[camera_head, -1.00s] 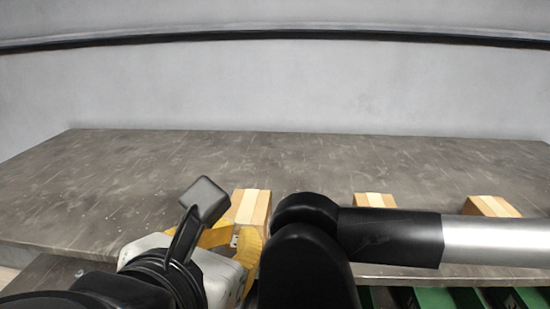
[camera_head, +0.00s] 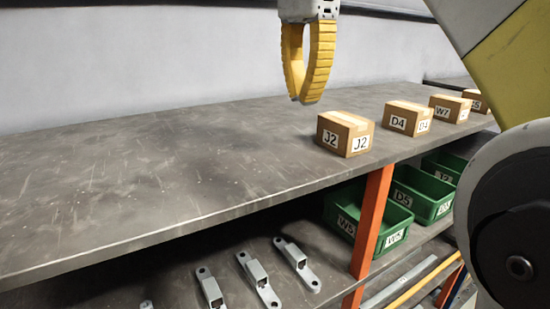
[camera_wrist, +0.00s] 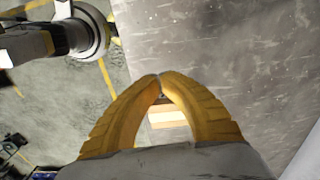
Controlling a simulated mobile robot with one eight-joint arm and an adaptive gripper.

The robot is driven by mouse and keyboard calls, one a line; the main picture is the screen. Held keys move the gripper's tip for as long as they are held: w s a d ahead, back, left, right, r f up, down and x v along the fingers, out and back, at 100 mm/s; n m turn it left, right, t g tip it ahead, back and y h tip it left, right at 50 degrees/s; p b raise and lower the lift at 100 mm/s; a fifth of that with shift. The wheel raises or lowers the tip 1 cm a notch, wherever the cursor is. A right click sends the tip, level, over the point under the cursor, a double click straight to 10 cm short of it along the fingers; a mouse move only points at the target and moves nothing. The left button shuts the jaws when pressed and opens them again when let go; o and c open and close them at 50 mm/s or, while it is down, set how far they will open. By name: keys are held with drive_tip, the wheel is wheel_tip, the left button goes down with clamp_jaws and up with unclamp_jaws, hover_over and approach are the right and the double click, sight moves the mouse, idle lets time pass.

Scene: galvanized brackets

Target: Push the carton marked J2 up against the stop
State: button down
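The carton marked J2 (camera_head: 345,135) is a brown box with pale tape and white labels. It sits upright near the front edge of the grey worktop (camera_head: 130,170), leftmost in a row of cartons. My gripper (camera_head: 304,100) hangs above the worktop, up and left of J2 in the head view and apart from it. In the wrist view its yellow fingertips (camera_wrist: 160,77) meet with nothing between them. Part of a carton (camera_wrist: 168,117) shows between the fingers, below them; its label is hidden. I cannot make out a stop in either view.
Carton D4 (camera_head: 409,118), carton W7 (camera_head: 450,108) and another carton (camera_head: 477,100) stand to the right of J2. The worktop left of J2 is clear. Below are green bins (camera_head: 368,222), metal brackets (camera_head: 258,280) and an orange post (camera_head: 371,222).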

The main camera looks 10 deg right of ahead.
sight(374, 140)
drive_tip(key=f, duration=0.6)
drive_tip(key=d+f, duration=0.1)
drive_tip(key=f, duration=0.2)
drive_tip(key=shift+f, duration=0.4)
drive_tip(key=d, duration=0.1)
drive_tip(key=w+d, duration=0.1)
drive_tip(key=d, duration=0.1)
drive_tip(key=shift+w, duration=0.1)
drive_tip(key=shift+d+p, duration=0.3)
drive_tip(key=shift+d, duration=0.05)
drive_tip(key=shift+w, duration=0.1)
drive_tip(key=w+d+p, duration=0.1)
drive_tip(key=d, duration=0.3)
drive_tip(key=w+d+p, duration=0.1)
drive_tip(key=w+d, duration=0.1)
drive_tip(key=d, duration=0.3)
drive_tip(key=w+d+p, duration=0.1)
drive_tip(key=d, duration=0.3)
drive_tip(key=shift+w+d, duration=0.2)
drive_tip(key=shift+d, duration=0.1)
drive_tip(key=shift+a, duration=0.1)
